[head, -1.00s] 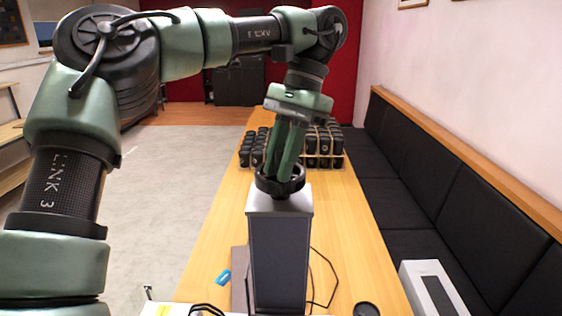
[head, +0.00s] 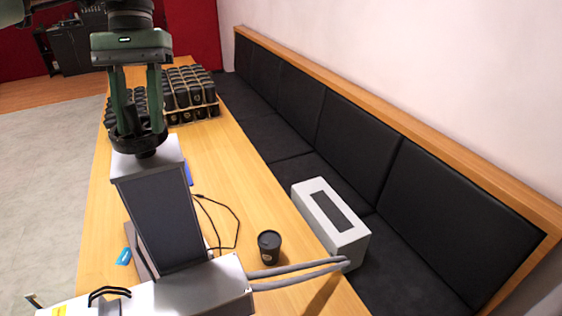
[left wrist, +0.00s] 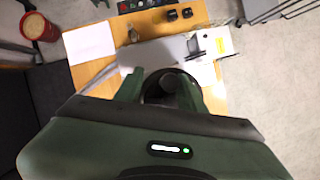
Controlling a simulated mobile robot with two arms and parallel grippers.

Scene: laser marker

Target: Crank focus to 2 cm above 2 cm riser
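The laser marker's grey column (head: 160,215) stands on the table, with its horizontal laser head (head: 205,288) in front. A black crank wheel (head: 148,147) sits on top of the column. My left gripper (head: 138,128) comes down onto this wheel from above, its two green fingers apart and reaching it with dark parts between them. In the left wrist view the fingers (left wrist: 160,92) flank the dark wheel; I cannot tell whether they press on it. The 2 cm riser and the focus height cannot be made out. My right gripper is not in view.
A black cup (head: 269,247) stands right of the laser head, near a black cable (head: 237,225). A white box (head: 345,235) stands right of it, by the black bench. Many black cups (head: 185,95) fill racks farther back. A small blue item (head: 124,257) lies left of the column.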

